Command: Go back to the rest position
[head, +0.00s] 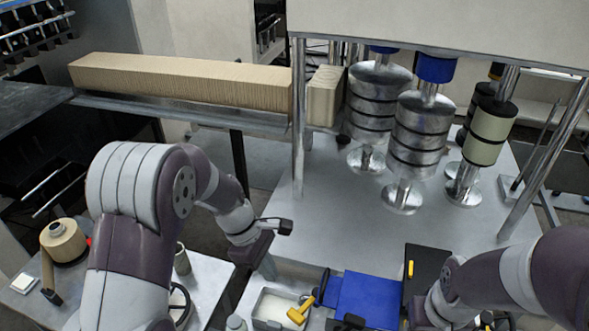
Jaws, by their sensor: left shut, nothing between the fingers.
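My left arm comes in from the left, bent over the white table. My left gripper (267,268) points down at the table's right edge, shut and empty, apart from the tray beside it. My right arm comes in from the right. Its wrist is low over the black panel, and its gripper (416,314) is mostly hidden at the bottom edge, so its fingers cannot be made out.
A grey tray (262,306) with a yellow-handled tool (300,311) and a blue box (366,300) lie at bottom centre. A brown roll (63,241) sits at left. Metal rollers (419,130) stand behind on a grey deck (335,225). A long ribbed kraft stack (180,80) lies at the back.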

